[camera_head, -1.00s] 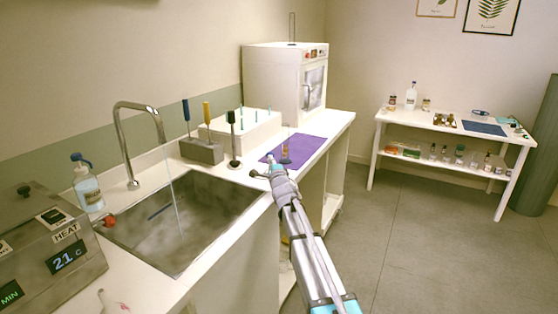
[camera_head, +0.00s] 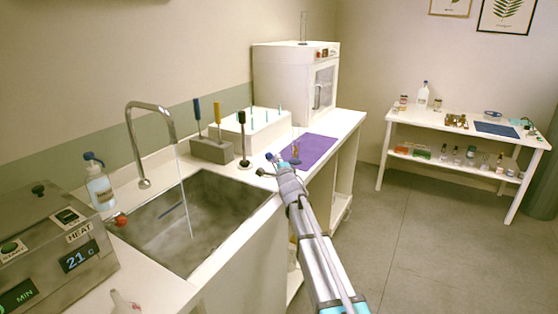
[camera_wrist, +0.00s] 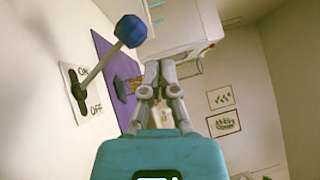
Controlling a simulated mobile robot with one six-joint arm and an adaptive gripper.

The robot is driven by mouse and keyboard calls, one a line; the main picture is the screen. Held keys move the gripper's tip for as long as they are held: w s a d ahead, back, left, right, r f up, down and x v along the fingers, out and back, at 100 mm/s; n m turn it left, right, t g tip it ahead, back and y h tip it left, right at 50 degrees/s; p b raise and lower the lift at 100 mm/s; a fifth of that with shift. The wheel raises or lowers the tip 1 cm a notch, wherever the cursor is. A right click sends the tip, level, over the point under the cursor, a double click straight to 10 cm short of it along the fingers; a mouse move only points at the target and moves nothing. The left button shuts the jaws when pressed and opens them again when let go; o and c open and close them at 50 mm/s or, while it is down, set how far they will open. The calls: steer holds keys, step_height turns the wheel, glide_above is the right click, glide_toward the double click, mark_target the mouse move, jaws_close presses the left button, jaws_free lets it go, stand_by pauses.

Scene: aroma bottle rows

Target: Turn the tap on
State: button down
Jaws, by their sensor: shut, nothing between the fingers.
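The tap (camera_head: 150,143) is a curved metal spout at the back left of the sink (camera_head: 200,190). A thin, pale stream runs from its mouth down into the basin. A lever with a blue ball knob (camera_wrist: 130,31) stands at the left of the wrist view, on a white plate marked ON and OFF (camera_wrist: 82,90). Its shaft leans up and right. My gripper (camera_wrist: 158,68) is shut and empty, to the right of the lever, with a gap visible between them in that view. In the head view my gripper (camera_head: 284,166) is over the counter, right of the sink.
A purple mat (camera_head: 312,150) lies beyond my gripper. A tool block (camera_head: 212,150), a white rack (camera_head: 255,130) and a white oven (camera_head: 292,85) stand behind. A heater box (camera_head: 55,250) and a bottle (camera_head: 99,188) are at left. Floor at right is clear.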

steer(key=s+d+r+p, duration=0.1)
steer(key=s+r+p, duration=0.1)
steer(key=s, duration=0.4)
steer(key=s+d+r+p, duration=0.2)
steer(key=s, duration=0.4)
steer(key=shift+s+d+r+p, duration=0.15)
steer(key=shift+s+r+p, duration=0.1)
steer(key=shift+r+p, duration=0.15)
steer(key=s+d+f+n+g+h+p, duration=0.3)
steer(key=s+d+f+g, duration=0.2)
steer(key=s+d, duration=0.15)
steer(key=s+d+f+n+g+h+p, duration=0.3)
steer(key=s+d+f+n+g+h, duration=0.15)
steer(key=d, duration=0.35)
steer(key=s+d+n+g+y+p, duration=0.1)
steer(key=s+n+g, duration=0.3)
steer(key=s, duration=0.7)
steer(key=s+d+f+n+g+p, duration=0.1)
steer(key=s+d+n+g+p, duration=0.2)
steer(key=s, duration=0.8)
steer(key=n+g, duration=0.2)
steer(key=shift+s+d+f+g+y+p, duration=0.2)
steer(key=shift+s+f+g+y+p, duration=0.05)
steer(key=shift+s+g+y+p, duration=0.1)
steer(key=shift+a, duration=0.1)
